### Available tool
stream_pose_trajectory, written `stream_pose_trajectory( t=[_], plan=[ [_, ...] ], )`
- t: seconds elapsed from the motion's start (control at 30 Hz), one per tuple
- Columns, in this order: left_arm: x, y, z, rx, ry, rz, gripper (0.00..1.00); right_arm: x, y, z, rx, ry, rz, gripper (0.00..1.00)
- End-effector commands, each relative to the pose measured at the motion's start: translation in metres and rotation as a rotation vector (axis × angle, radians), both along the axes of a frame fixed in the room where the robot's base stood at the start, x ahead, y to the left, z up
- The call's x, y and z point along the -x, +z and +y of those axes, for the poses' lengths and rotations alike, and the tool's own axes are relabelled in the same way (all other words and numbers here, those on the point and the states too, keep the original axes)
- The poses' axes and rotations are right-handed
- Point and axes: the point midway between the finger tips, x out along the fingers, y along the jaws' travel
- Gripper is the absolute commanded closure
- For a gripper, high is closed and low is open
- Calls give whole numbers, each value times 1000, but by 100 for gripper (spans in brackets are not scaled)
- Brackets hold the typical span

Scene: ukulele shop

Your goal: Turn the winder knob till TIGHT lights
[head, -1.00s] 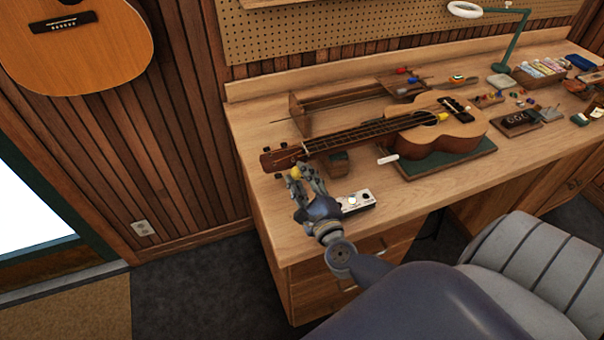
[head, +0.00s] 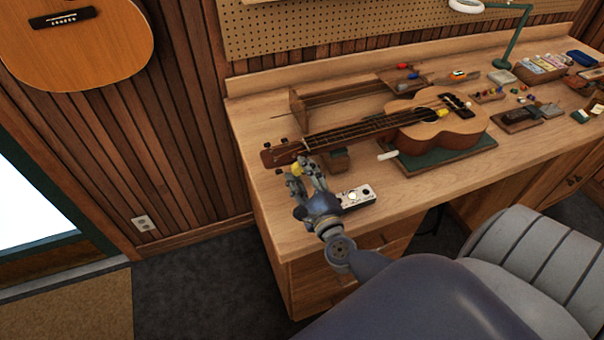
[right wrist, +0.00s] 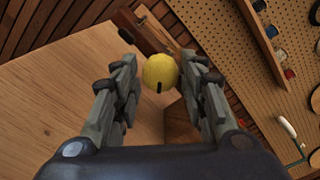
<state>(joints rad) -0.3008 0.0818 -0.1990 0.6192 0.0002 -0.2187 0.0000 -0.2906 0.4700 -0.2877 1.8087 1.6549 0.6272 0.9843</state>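The yellow winder knob (head: 297,169) is by the headstock end of the ukulele (head: 440,133), which lies on the bench. In the right wrist view the knob (right wrist: 160,73), with a dark mark on its face, sits between the fingertips of my right gripper (right wrist: 159,66). The fingers stand apart on either side of it, with narrow gaps showing. In the head view my right gripper (head: 303,172) reaches up to the knob from the front. A small white box (head: 358,196) lies just right of the gripper; I cannot read any light on it. My left gripper is out of view.
A small dark block (head: 338,160) stands under the ukulele's neck. A green mat (head: 440,165) lies under its body. A wooden rack (head: 300,112) is behind the neck, with small parts and tools at the right. The bench's front left is mostly clear.

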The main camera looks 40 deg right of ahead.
Motion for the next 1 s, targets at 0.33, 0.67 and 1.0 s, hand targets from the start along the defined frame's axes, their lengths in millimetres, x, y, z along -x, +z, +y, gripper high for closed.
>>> stream_pose_trajectory(
  t=[0.33,0.67,1.0],
  plan=[
    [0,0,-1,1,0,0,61,52,-2,13,-1,1,6,61],
    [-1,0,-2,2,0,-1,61,106,-1,26,-1,0,3,61],
    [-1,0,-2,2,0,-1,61,116,0,28,-1,1,-1,61]
  ],
)
